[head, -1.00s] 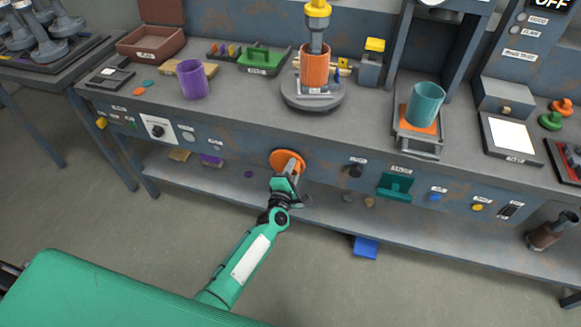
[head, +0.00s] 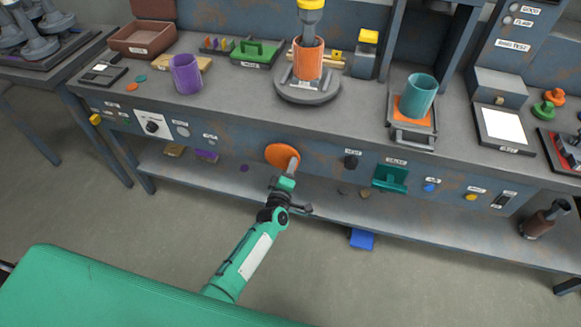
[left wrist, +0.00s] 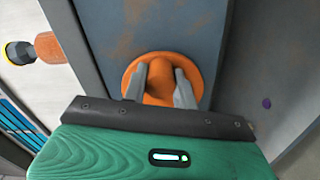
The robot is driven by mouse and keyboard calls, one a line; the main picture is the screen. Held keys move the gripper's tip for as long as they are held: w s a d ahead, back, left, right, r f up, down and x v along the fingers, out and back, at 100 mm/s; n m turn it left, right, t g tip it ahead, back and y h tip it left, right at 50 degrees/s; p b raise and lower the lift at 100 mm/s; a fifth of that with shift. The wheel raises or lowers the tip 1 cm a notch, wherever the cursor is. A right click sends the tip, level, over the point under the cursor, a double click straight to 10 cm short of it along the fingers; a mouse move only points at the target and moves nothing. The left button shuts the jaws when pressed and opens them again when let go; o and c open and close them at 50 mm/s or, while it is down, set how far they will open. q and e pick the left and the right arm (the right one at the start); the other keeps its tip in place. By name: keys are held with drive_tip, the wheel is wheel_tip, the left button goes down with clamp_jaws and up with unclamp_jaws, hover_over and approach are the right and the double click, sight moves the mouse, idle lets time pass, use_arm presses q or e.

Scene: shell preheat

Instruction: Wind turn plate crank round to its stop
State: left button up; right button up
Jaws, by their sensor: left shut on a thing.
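The turn plate crank is an orange disc (head: 279,155) on the bench's front panel. It also shows in the left wrist view (left wrist: 201,67), with an orange part of it between my fingers. My left gripper (head: 292,167) reaches up to the disc's right side and is shut on the crank's handle; the handle itself is mostly hidden by the fingers. In the left wrist view, the two grey fingertips (left wrist: 161,80) stand on either side of the orange part. The round grey turn plate (head: 308,91) on the bench carries an orange cup (head: 308,62). My right gripper is not in view.
A purple cup (head: 186,75) stands left of the plate, and a teal cup (head: 418,97) stands on a stand to the right. A black knob (head: 351,162) and a teal bracket (head: 390,178) are on the panel right of the crank. A blue block (head: 361,239) lies below.

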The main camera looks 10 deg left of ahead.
use_arm(q)
drive_tip(key=shift+f, duration=0.1)
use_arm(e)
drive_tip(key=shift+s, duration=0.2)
use_arm(q)
drive_tip(key=o, duration=1)
drive_tip(key=s, duration=1.4)
drive_tip(key=shift+a, duration=0.25)
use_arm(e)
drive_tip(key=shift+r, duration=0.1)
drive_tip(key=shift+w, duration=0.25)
